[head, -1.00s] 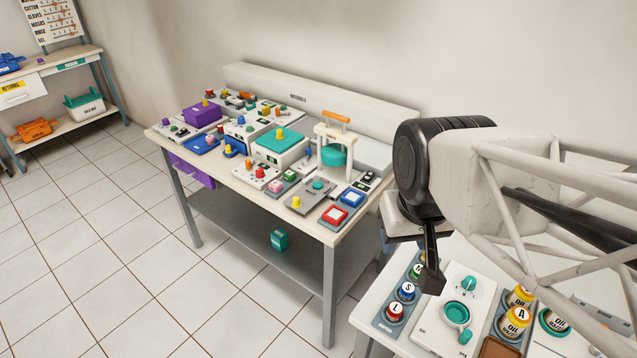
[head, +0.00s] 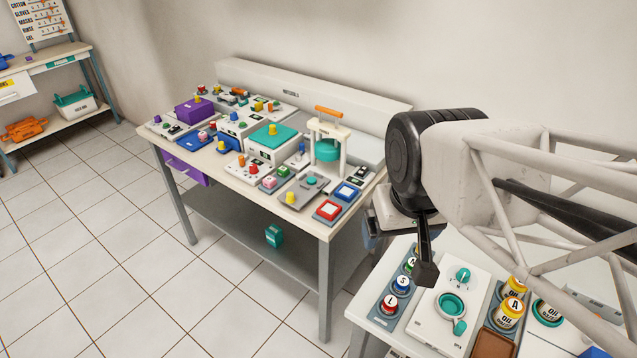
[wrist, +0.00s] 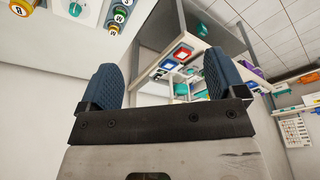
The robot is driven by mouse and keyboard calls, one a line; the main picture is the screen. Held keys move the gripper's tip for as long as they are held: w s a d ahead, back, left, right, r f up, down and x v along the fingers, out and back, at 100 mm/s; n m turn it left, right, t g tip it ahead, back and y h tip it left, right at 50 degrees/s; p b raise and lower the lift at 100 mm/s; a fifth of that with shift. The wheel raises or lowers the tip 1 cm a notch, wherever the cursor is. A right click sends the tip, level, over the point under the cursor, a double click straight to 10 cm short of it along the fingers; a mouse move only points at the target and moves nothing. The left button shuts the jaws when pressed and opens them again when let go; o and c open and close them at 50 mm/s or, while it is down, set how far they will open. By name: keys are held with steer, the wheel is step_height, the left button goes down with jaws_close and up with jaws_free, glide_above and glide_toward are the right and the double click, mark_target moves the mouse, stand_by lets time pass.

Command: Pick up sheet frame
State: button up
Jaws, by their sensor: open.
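I cannot tell for sure which part is the sheet frame. A white press-like stand (head: 342,140) with an orange handle (head: 329,111) and a teal round part (head: 327,151) stands at the right end of the bench; no separate loose frame is clear. My gripper (wrist: 158,78) shows in the wrist view with two blue padded fingers wide apart and nothing between them. In the head view its dark end hangs to the right of the bench, over the near table's back left side, well apart from the stand.
The bench (head: 325,230) is crowded with boxes, knobs and red and blue square buttons. The near table (head: 369,298) holds lettered jars (head: 402,286), a white device with a teal ring (head: 452,305) and yellow oil jars (head: 508,313). The tiled floor (head: 100,260) at left is clear.

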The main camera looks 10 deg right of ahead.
steer(key=n+g, duration=0.3)
steer(key=n, duration=2.4)
glide_above(332, 206)
steer(key=shift+f, duration=10.1)
steer(key=shift+f, duration=0.1)
steer(key=shift+f, duration=1.2)
steer(key=shift+f, duration=0.1)
